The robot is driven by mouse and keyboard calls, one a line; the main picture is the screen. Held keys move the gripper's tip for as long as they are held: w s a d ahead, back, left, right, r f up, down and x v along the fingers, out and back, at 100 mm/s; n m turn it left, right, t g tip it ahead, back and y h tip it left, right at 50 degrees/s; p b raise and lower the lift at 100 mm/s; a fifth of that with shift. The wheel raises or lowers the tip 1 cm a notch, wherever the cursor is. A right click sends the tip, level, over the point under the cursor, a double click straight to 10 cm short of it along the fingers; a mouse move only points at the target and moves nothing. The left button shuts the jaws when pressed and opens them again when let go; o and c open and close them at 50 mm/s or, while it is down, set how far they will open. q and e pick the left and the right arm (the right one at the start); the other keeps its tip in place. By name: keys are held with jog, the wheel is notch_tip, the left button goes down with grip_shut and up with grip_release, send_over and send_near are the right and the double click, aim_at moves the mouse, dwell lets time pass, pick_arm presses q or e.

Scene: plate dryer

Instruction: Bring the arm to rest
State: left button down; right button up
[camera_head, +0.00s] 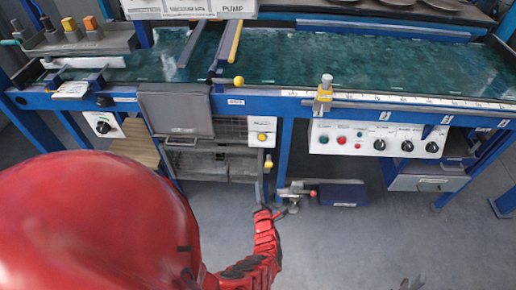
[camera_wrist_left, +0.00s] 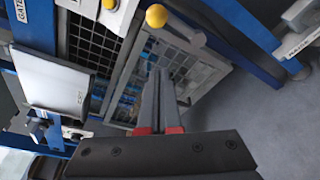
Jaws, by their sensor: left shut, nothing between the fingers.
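My left arm (camera_head: 262,250), red and black, reaches up from the bottom of the head view to in front of the blue machine frame. Its gripper is small and hard to make out there. In the left wrist view my left gripper (camera_wrist_left: 158,78) shows clearly: two grey fingers with red bases lie together, with nothing between them. They point toward a wire-mesh guard (camera_wrist_left: 195,75) on the machine. A yellow ball knob (camera_wrist_left: 156,16) shows beyond the fingertips, apart from them.
The blue machine bench (camera_head: 350,60) with its green belt spans the back. A control panel (camera_head: 380,138) hangs under it at right. A dark blue box (camera_head: 342,195) sits low below. Grey floor (camera_head: 370,245) is open at lower right.

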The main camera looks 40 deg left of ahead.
pick_arm(q)
jog(key=shift+s+d, duration=0.3)
dwell(0.4)
